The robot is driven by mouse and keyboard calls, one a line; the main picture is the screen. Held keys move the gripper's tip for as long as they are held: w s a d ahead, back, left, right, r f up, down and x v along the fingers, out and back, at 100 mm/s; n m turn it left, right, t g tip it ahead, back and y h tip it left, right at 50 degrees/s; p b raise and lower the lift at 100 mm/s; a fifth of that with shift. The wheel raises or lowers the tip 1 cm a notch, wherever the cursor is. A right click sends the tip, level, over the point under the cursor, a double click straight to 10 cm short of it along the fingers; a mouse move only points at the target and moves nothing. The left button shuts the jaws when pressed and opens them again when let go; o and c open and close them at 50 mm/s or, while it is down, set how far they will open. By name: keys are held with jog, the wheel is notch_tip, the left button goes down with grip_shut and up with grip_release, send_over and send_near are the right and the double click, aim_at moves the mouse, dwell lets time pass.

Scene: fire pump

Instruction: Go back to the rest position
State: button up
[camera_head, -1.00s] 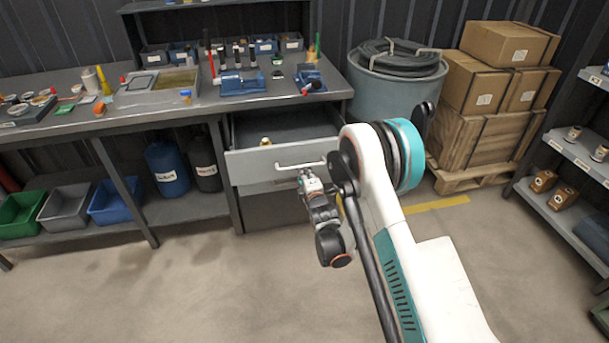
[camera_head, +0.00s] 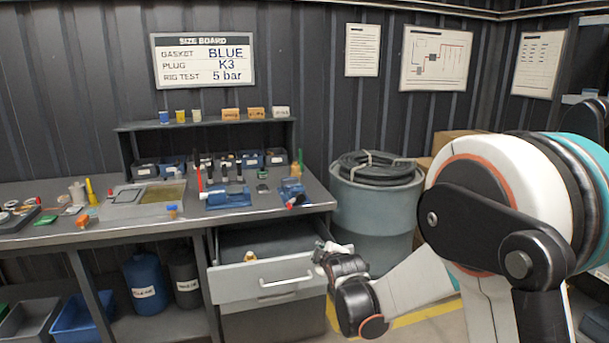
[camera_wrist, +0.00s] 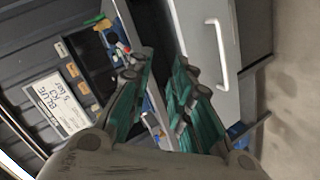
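My gripper (camera_head: 328,253) is beside the right front corner of the open drawer (camera_head: 262,280) in the head view. In the wrist view, the two teal fingers of my gripper (camera_wrist: 163,72) stand apart with nothing held between them. A small brass-coloured piece (camera_head: 250,256) lies in the drawer. The drawer front with its pale handle (camera_wrist: 219,52) also shows in the wrist view. My arm fills the right side of the head view and hides part of the shelves there.
The workbench (camera_head: 150,229) holds a tray, blue fixtures and small parts. A grey barrel with coiled hose (camera_head: 375,205) stands right of it. A size board (camera_head: 203,60) reads BLUE, K3, 5 bar. Blue and dark containers (camera_head: 146,284) stand under the bench.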

jog(key=s+d+r+m+g+h, duration=0.1)
jog(key=s+d+r+m, duration=0.35)
jog(key=s, duration=0.45)
jog(key=s+d+r+m+g+h, duration=0.1)
jog(key=s+d+r+m+g, duration=0.15)
jog(key=s+d+r, duration=0.5)
jog(key=s+d+f+m+g, duration=0.1)
jog(key=s+f+m, duration=0.1)
jog(key=s, duration=1)
jog(key=s+d+f+m+g, duration=0.1)
jog(key=s+m, duration=0.4)
jog(key=s, duration=0.8)
jog(key=shift+d+f, duration=0.4)
jog(key=shift+f, duration=0.2)
